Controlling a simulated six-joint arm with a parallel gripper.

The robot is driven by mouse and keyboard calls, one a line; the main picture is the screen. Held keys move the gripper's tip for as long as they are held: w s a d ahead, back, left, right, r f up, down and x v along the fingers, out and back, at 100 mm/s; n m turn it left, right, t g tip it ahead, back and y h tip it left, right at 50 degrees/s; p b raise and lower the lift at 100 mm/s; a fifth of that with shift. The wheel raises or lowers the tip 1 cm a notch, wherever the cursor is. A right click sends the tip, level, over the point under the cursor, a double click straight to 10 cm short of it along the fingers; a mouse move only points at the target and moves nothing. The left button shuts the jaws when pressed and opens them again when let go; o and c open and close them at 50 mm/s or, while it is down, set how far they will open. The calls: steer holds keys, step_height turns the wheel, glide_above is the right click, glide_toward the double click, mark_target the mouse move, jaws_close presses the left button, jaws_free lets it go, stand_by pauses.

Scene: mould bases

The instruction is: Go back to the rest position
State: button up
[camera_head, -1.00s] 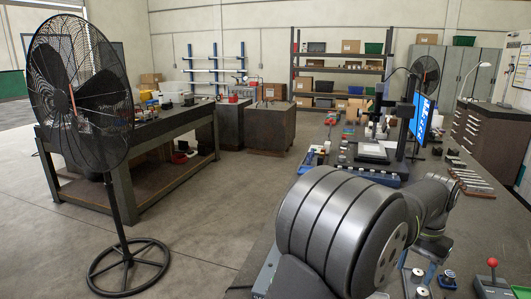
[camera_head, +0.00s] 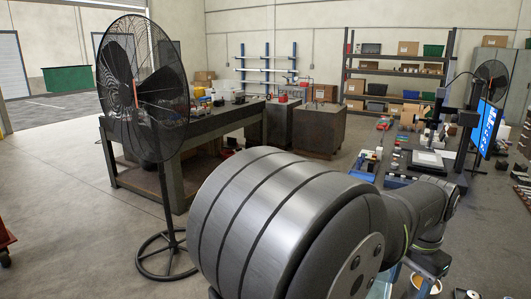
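My arm (camera_head: 285,225) fills the lower middle of the head view, a large grey banded joint with further links reaching right. Its far links (camera_head: 428,215) bend down toward the workbench at the right. No gripper fingers can be made out, so whether they are open or shut does not show. My arm hides much of the bench's near part.
A workbench (camera_head: 435,180) with a white plate, small parts and a blue-lit monitor (camera_head: 487,127) lies at right. A black standing fan (camera_head: 140,90) and a heavy dark table (camera_head: 185,135) stand at left. Shelves (camera_head: 395,70) line the back wall. Open floor (camera_head: 70,200) lies at left.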

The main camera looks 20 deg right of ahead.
steer(key=w+f, duration=0.1)
steer(key=w, duration=0.1)
steer(key=w+f, duration=0.2)
steer(key=w, duration=0.1)
steer(key=w+a+f, duration=0.1)
steer(key=w+f, duration=0.1)
steer(key=w, duration=0.1)
steer(key=shift+s+d+r, duration=0.1)
steer(key=s+d+r, duration=0.1)
steer(key=s+r, duration=0.5)
steer(key=s, duration=0.3)
steer(key=s+d+f, duration=0.1)
steer(key=d+f, duration=0.1)
steer(key=d, duration=0.6)
steer(key=shift+s+d, duration=0.25)
steer(key=shift+d, duration=0.05)
